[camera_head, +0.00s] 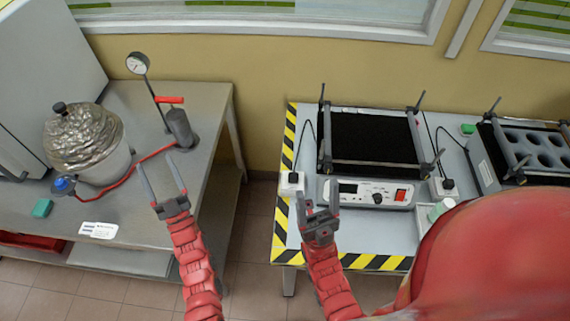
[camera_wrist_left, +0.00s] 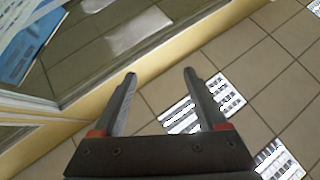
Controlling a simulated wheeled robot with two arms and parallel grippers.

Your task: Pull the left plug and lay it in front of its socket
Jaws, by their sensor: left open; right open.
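The left plug (camera_head: 293,178) is a small black plug seated in a white socket (camera_head: 290,190) at the left side of the grey table, beside the striped edge. A black cable rises from it. A second black plug (camera_head: 447,183) sits in another white socket further right. My right gripper (camera_head: 317,190) is open and empty, just right of and below the left socket; contact cannot be told. My left gripper (camera_head: 157,164) is open and empty by the right part of the left bench. In the left wrist view, its open fingers (camera_wrist_left: 160,78) have nothing between them.
The grey table (camera_head: 377,248) carries a black-topped device with a white control panel (camera_head: 365,192) and a rack with round holes (camera_head: 535,147). The left bench (camera_head: 150,232) holds a foil-covered vessel (camera_head: 85,140) and a pump with a gauge (camera_head: 180,128). A gap separates the tables.

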